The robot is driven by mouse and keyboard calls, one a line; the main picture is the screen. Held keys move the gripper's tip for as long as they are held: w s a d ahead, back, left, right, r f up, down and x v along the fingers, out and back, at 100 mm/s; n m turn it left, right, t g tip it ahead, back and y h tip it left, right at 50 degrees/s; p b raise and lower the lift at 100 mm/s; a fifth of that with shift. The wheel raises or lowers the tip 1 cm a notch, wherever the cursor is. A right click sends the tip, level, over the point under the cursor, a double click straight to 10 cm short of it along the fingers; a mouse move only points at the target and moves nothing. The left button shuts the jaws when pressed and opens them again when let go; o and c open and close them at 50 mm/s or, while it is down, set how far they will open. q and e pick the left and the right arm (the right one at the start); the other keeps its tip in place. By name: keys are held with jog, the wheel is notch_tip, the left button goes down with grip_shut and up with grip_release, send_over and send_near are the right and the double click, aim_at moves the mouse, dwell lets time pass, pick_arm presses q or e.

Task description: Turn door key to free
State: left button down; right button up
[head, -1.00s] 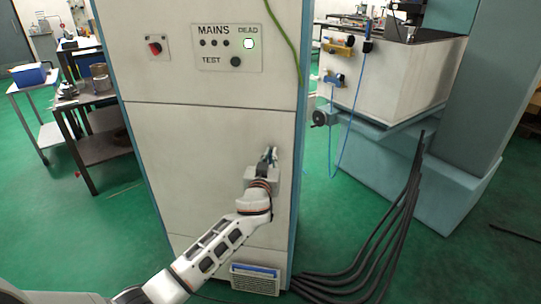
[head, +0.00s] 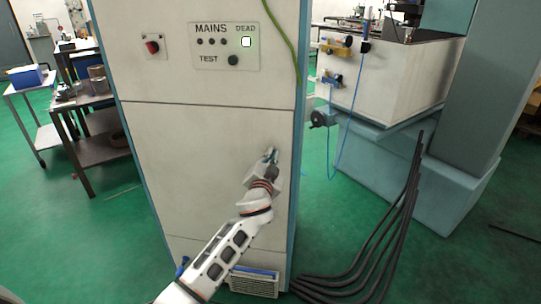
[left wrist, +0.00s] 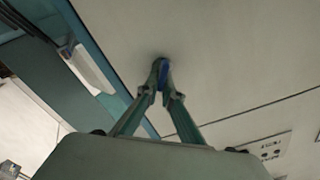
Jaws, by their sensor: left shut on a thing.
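The cabinet door (head: 200,140) is a large cream panel below the mains panel. My left gripper (head: 271,155) is at the right part of this door, its fingers pointing at the panel. In the left wrist view the fingertips (left wrist: 162,74) are closed around a small blue piece, the key (left wrist: 163,68), close against the door. The fingers hide most of the key, so its angle and its seat in the lock cannot be made out. My right gripper is not in view.
The mains panel (head: 224,46) above has a lit white lamp under DEAD. A red switch (head: 152,46) is to its left. A vent (head: 254,282) sits low on the cabinet. Black cables (head: 385,235) lie on the floor at right. A dark trolley (head: 88,130) stands at left.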

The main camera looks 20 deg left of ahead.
pick_arm(q)
jog(key=m, duration=0.2)
jog(key=f+m, duration=0.1)
jog(key=m, duration=0.2)
jog(key=shift+d+m+p, duration=0.15)
jog(key=shift+m+p, duration=0.15)
jog(key=m, duration=0.5)
jog(key=shift+f+p, duration=0.2)
jog(key=shift+p, duration=0.15)
jog(key=c, duration=2.2)
grip_release()
jog(key=shift+s+d, duration=0.1)
